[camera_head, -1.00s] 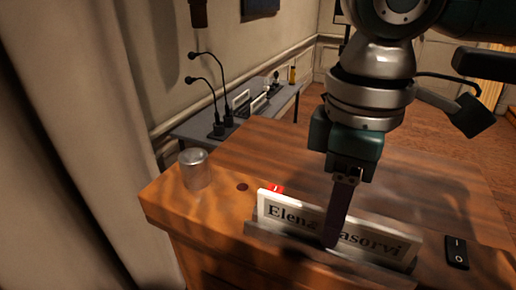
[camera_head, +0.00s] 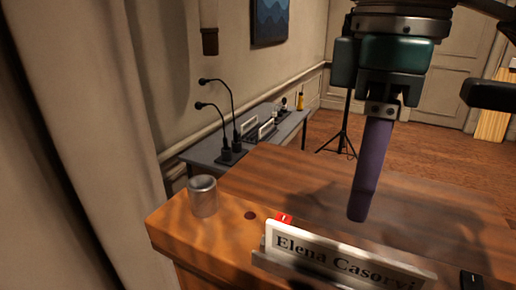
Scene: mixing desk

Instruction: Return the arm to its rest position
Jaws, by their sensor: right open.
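My right gripper (camera_head: 360,212) hangs from above at right of centre, fingers pointing down over the wooden desk (camera_head: 300,180). The fingers are seen edge-on as one purple strip. They are open, with nothing visible held. The tips are above and behind the nameplate (camera_head: 335,262), which reads "Elena Casorvi" and stands at the desk's near edge, partly cut off at the bottom. There is a visible gap between tips and nameplate. My left gripper is not in view.
A metal cup (camera_head: 203,196) stands at the desk's left corner. A red item (camera_head: 284,219) lies behind the nameplate; a black switch (camera_head: 471,281) is at lower right. Microphones (camera_head: 228,152) stand on a grey side table (camera_head: 195,152). The desk's middle is clear.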

